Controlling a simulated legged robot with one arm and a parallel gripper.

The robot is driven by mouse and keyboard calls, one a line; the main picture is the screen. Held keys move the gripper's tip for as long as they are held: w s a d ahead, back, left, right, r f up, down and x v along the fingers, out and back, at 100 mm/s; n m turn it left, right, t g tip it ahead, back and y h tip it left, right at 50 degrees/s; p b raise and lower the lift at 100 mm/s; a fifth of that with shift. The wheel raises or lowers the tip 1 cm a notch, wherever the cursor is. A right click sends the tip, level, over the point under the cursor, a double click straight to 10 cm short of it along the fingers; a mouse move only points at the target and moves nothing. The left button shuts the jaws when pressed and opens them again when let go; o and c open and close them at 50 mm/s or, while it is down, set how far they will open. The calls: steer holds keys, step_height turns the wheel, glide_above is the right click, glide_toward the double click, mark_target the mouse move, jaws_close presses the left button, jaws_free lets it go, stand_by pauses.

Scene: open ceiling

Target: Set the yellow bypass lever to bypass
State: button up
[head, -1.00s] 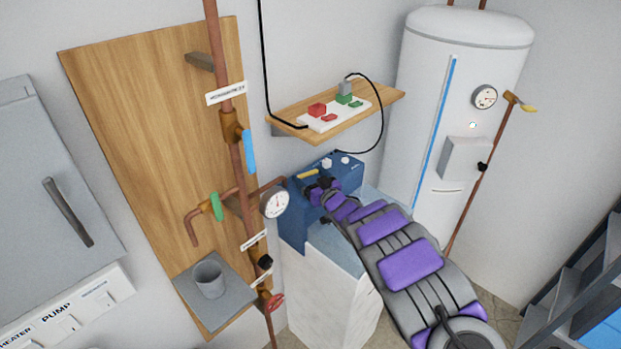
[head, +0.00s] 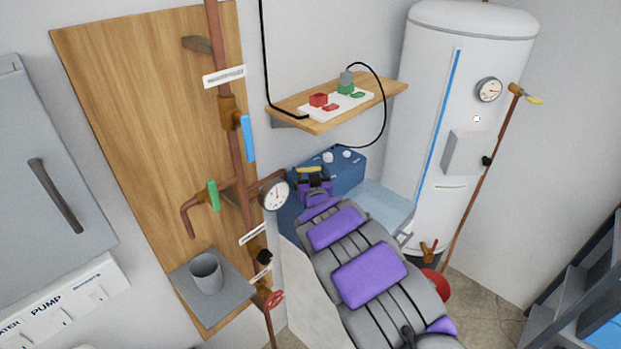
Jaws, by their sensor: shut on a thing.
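The yellow bypass lever (head: 309,169) shows as a short yellow bar on top of the blue unit (head: 345,171), left of two white knobs. My gripper (head: 311,175) is at the lever, on its near side, and is shut on it. The purple and dark gripper parts hide the lever's lower part and the front of the blue unit. Any position marking beside the lever is too small to read.
A round gauge (head: 275,195) and copper pipe (head: 236,165) stand close to the left of my gripper. A wooden shelf (head: 385,92) with a power strip (head: 336,104) hangs above. A white tank (head: 425,110) stands to the right.

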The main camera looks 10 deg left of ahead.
steer(key=shift+s+a+f+m+h+b, duration=0.15)
steer(key=shift+m+h+b, duration=0.2)
steer(key=shift+h, duration=0.25)
steer(key=shift+s+a+r+m+h+b, duration=0.1)
steer(key=shift+m+h+b, duration=0.1)
steer(key=shift+m+h, duration=0.35)
steer(key=shift+h, duration=0.25)
steer(key=o, duration=1.3)
steer(key=shift+d, duration=0.2)
steer(key=shift+w+n+y+p, duration=0.15)
steer(key=shift+n+y+p, duration=0.15)
steer(key=shift+y+p, duration=0.15)
steer(key=shift+w+d+r+n+y+p, duration=0.15)
steer(key=shift+n+y+p, duration=0.3)
steer(key=shift+y, duration=0.2)
steer(key=shift+w+d+r+n+y+p, duration=0.1)
steer(key=shift+n+y+p, duration=0.3)
steer(key=shift+y, duration=0.2)
steer(key=shift+w+f+n+g+y+p, duration=0.1)
steer(key=shift+w+n+g+y+p, duration=0.15)
steer(key=shift+n+g+y+p, duration=0.7)
steer(key=shift+w+f+n+g+y+p, duration=0.1)
steer(key=shift+w+n+g+y+p, duration=0.15)
steer(key=shift+n+y, duration=0.7)
